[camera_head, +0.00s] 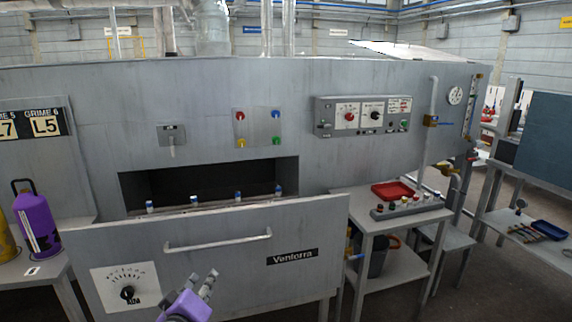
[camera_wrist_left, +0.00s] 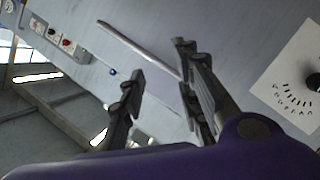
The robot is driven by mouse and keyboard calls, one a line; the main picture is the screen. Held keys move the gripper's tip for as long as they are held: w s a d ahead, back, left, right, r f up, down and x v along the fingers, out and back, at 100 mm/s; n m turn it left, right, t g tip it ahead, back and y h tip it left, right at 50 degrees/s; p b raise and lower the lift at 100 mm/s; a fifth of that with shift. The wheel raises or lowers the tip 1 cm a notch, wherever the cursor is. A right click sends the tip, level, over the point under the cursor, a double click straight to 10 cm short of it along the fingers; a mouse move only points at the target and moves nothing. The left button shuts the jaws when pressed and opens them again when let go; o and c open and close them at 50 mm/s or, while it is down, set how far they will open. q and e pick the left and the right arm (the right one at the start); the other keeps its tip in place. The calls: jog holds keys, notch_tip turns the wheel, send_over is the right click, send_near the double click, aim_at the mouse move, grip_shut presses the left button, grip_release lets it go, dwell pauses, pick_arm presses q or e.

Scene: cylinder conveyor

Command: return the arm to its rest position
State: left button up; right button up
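My left gripper (camera_head: 205,287) shows at the bottom of the head view, a purple wrist with grey fingers in front of the grey front panel (camera_head: 215,262) marked "Ventorra". In the left wrist view the two fingers (camera_wrist_left: 158,68) of the left gripper stand apart with nothing between them. A long handle (camera_head: 218,241) runs across the panel above the gripper. It also shows beyond the fingers in the left wrist view (camera_wrist_left: 138,48), apart from them. My right gripper is in neither view.
A dial plate (camera_head: 127,287) is on the panel's left. Behind the panel is a dark opening with several small blue-topped pieces. A purple cylinder (camera_head: 36,220) stands on a left side table. A red tray (camera_head: 393,190) and a valve block (camera_head: 408,207) sit on the right table.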

pick_arm(q)
jog(key=s+f+m+g+p, duration=0.1)
jog(key=s+f, duration=0.6)
jog(key=s, duration=0.8)
jog(key=s+d+f+m+g, duration=0.1)
jog(key=s+f+m+g, duration=0.2)
jog(key=s+f, duration=0.5)
jog(key=s+d+f+m+g+p, duration=0.1)
jog(key=s+f+m+g, duration=0.2)
jog(key=s, duration=2)
notch_tip(320, 180, down, 5)
jog(key=shift+f+m+y+p, duration=0.15)
jog(key=shift+m+y+p, duration=0.25)
jog(key=shift+m, duration=0.4)
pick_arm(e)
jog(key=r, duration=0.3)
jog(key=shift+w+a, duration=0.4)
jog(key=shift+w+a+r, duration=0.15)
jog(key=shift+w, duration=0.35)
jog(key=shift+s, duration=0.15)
